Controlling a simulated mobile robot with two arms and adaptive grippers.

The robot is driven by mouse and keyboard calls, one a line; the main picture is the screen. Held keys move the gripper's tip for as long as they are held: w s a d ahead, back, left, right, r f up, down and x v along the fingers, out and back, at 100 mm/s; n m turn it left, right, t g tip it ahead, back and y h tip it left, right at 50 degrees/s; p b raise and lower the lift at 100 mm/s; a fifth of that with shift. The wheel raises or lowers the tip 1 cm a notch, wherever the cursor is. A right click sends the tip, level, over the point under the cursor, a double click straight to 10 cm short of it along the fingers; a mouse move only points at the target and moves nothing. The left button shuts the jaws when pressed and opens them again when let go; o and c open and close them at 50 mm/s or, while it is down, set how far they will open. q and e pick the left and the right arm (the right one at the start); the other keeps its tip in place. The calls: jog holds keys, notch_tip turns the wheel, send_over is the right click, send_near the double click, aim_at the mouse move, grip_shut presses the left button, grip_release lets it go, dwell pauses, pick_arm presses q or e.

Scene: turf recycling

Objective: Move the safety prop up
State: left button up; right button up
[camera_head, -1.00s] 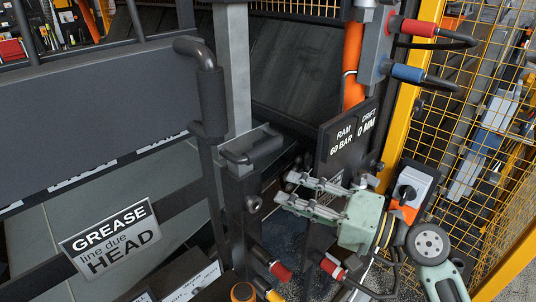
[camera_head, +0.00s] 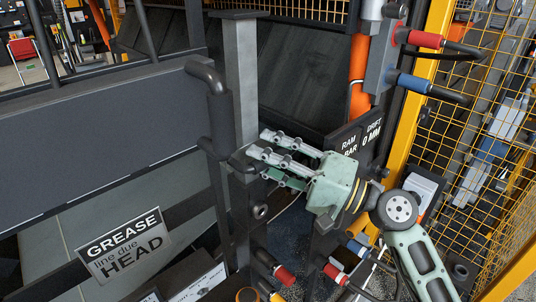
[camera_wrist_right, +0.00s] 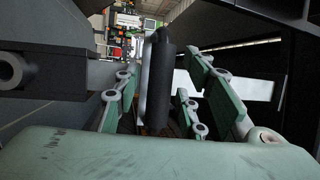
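The grey upright post (camera_head: 240,85), which looks like the safety prop, stands left of centre in the head view. A dark bracket (camera_head: 240,163) sits partway up it; its short handle is largely hidden behind my fingers. My right gripper (camera_head: 262,158) has its fingers at that bracket, coming from the right. In the right wrist view, a black handle (camera_wrist_right: 158,85) stands between the spread fingers of the gripper (camera_wrist_right: 160,100). Gaps show on both sides of it, so the gripper looks open around it. My left gripper is not in view.
A black padded handle (camera_head: 219,115) on the dark panel (camera_head: 110,125) is close left of the post. A "RAM BAR / DRIFT 0 MM" sign (camera_head: 350,145) and an orange cylinder (camera_head: 359,85) are behind my gripper. Yellow mesh fencing (camera_head: 475,110) bounds the right.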

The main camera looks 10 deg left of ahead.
grip_shut()
dwell(0.3)
dwell(0.3)
